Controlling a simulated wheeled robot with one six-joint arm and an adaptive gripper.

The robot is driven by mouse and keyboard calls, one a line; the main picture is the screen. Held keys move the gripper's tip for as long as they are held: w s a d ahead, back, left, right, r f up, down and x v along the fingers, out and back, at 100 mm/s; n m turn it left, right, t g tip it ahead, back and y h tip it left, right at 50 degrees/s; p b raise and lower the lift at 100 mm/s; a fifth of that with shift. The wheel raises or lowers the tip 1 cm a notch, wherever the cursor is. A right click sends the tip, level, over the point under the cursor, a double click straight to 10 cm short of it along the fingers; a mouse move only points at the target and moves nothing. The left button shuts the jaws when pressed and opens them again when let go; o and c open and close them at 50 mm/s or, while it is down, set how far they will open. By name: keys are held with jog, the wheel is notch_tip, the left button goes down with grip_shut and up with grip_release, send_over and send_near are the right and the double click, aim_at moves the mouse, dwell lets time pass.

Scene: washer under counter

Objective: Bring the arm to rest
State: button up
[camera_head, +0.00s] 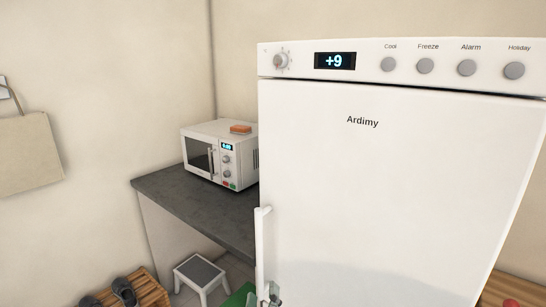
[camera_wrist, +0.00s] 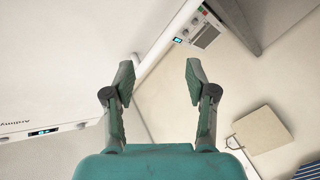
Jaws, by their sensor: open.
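My gripper (camera_wrist: 158,80) shows in the wrist view with its two grey-green fingers spread apart and nothing held between them. A white fridge (camera_head: 390,190) labelled Ardimy fills the right of the head view, its door looking closed. Its upright handle (camera_head: 263,250) is at the door's left edge. The fridge also fills the left of the wrist view (camera_wrist: 60,60), tilted, beside my left finger; I cannot tell how near it is. At the bottom of the head view, a small grey-green part near the handle's lower end looks like part of my gripper, mostly cut off.
A white microwave (camera_head: 216,158) with an orange sponge-like block (camera_head: 241,129) on top stands on a dark counter (camera_head: 170,190). A step stool (camera_head: 200,272) is below. Shoes (camera_head: 124,290) sit on a wooden rack (camera_head: 150,294). A beige bag (camera_head: 28,155) hangs on the left wall.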

jog(key=s+d+f+g+y, duration=0.1)
jog(key=s+d+f+y, duration=0.1)
jog(key=s+d+f, duration=0.65)
jog(key=s+d+f+g+y, duration=0.15)
jog(key=s+d+f, duration=0.35)
jog(key=s+f, duration=0.6)
jog(key=s+d+r+m, duration=0.2)
jog(key=s, duration=0.7)
jog(key=s+d+r+m+h, duration=0.1)
jog(key=s+d+r+m, duration=0.1)
jog(key=s, duration=0.6)
jog(key=s+d+r+m+h, duration=0.1)
jog(key=s+d+r+m, duration=0.2)
jog(key=s, duration=0.6)
jog(key=shift+s+d+r+g, duration=0.2)
jog(key=shift+s+r+g, duration=0.1)
jog(key=shift+g, duration=0.15)
jog(key=shift+h, duration=0.25)
